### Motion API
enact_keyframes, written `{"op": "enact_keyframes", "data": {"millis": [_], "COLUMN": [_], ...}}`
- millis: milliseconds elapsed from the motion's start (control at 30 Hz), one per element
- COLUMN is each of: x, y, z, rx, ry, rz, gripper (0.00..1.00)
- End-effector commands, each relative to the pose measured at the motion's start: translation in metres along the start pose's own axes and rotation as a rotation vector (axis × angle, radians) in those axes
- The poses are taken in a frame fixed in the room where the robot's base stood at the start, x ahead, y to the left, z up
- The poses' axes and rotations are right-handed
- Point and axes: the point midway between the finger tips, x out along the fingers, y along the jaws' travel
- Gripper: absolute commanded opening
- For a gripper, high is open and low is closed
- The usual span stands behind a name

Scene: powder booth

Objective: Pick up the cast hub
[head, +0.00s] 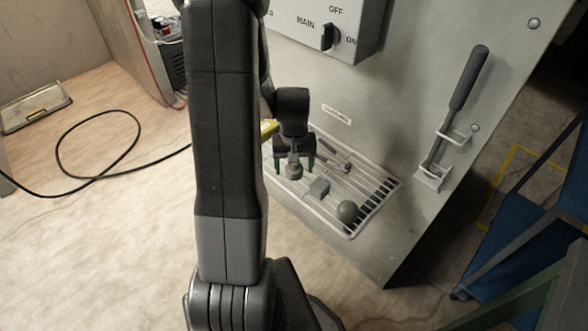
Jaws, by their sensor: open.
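My gripper (294,160) points down over a wire rack on the side of the grey cabinet, its two green-tipped fingers apart. A small grey rounded part (295,171), which looks like the cast hub, shows between and just below the fingers. I cannot tell whether the fingers touch it. The gripper body hides the area just behind it.
The wire rack (328,229) also holds a grey block (319,187), a dark ball (348,211) and a thin rod-like tool (333,159). A long-handled tool (459,97) hangs at right. A switch box (350,22) is above. A black cable (100,180) crosses the floor.

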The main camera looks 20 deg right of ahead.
Motion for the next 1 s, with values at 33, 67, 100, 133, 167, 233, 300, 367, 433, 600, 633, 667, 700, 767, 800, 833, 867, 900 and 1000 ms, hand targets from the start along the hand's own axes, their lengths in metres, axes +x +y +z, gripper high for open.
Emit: {"op": "enact_keyframes", "data": {"millis": [33,67,100,133,167,233,300,367,433,600,633,667,700,767,800,833,867,900,1000], "x": [0.003,0.003,0.003,0.003,0.003,0.003,0.003,0.003,0.003,0.002,0.002,0.002,0.002,0.002,0.000,-0.002,-0.004,-0.009,-0.026], "y": [0.000,0.000,0.000,0.000,0.000,0.000,0.000,0.000,0.000,0.000,0.000,0.000,0.000,0.000,0.000,0.000,0.000,0.000,0.000], "z": [0.000,0.000,0.000,0.000,0.000,0.000,0.000,0.000,0.000,0.000,0.000,0.000,0.000,0.000,0.000,-0.001,-0.001,-0.001,-0.001], "rx": [0.000,0.000,0.000,0.000,0.000,0.000,0.000,0.000,0.000,0.000,0.000,0.000,0.000,0.000,0.000,0.000,0.000,0.000,0.000], "ry": [-0.001,0.000,0.000,0.000,0.000,0.000,0.000,0.000,0.000,0.001,0.001,0.001,0.001,0.001,0.002,0.002,0.003,0.004,0.005], "rz": [0.000,0.000,0.000,0.000,0.000,0.000,0.000,0.000,0.000,0.000,0.000,0.000,0.000,0.000,0.000,0.000,0.001,0.001,0.001], "gripper": [0.71,0.71,0.71,0.71,0.71,0.71,0.63,0.51,0.38,0.16,0.16,0.16,0.16,0.16,0.16,0.16,0.16,0.16,0.16]}}
